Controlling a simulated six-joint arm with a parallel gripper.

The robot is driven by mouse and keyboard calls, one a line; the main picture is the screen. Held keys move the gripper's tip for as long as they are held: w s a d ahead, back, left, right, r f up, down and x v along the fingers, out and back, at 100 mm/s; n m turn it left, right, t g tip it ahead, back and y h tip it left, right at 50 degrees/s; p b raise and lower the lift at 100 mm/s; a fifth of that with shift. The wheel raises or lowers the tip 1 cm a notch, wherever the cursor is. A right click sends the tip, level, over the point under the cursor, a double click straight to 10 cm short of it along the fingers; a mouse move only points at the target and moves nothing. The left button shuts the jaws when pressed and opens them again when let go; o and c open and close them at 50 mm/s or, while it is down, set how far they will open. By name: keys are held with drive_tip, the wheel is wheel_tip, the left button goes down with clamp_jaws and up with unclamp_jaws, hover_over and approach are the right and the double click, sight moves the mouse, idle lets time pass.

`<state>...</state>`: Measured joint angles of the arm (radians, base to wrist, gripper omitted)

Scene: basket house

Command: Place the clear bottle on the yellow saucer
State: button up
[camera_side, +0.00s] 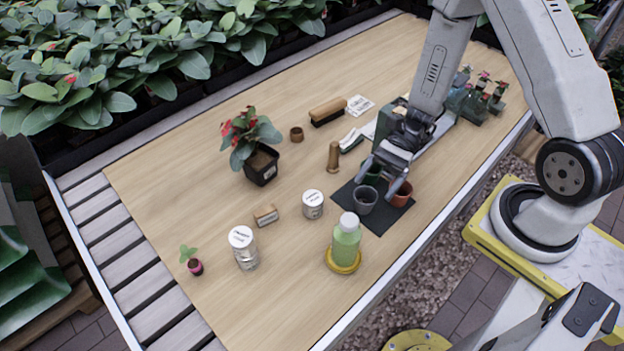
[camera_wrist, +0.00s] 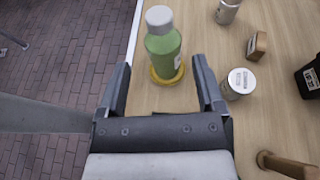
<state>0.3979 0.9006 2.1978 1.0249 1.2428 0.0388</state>
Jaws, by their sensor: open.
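The bottle (camera_side: 346,242) has a white cap and a pale label, and it looks green, as if see-through with green contents. It stands upright on the yellow saucer (camera_side: 343,268), near the table's front edge. In the wrist view the bottle (camera_wrist: 163,42) and the saucer (camera_wrist: 168,80) show ahead of my fingers. My gripper (camera_side: 381,178) is open and empty, above the dark mat and its small pots, behind and to the right of the bottle. Its two fingers (camera_wrist: 161,72) are spread apart in the wrist view, with nothing between them.
A grey pot (camera_side: 365,200) and a terracotta pot (camera_side: 402,194) stand on the dark mat under my gripper. Two white-lidded cans (camera_side: 313,205) (camera_side: 243,248), a wooden block (camera_side: 266,215) and a potted red-flowered plant (camera_side: 261,166) stand to the left.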

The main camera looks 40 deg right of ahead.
idle(0.4)
drive_tip(key=w+d+r+n+t+h, duration=0.1)
drive_tip(key=d+r+n+t+h, duration=0.1)
drive_tip(key=r+n+h, duration=0.3)
drive_tip(key=w+d+r+n+t+h, duration=0.1)
drive_tip(key=d+r+n+t+h, duration=0.1)
drive_tip(key=r+n+h, duration=0.3)
drive_tip(key=n+h, duration=0.3)
drive_tip(key=n, duration=0.3)
drive_tip(key=shift+d+t+h, duration=0.25)
drive_tip(key=shift+t+h, duration=0.05)
drive_tip(key=shift+h, duration=0.1)
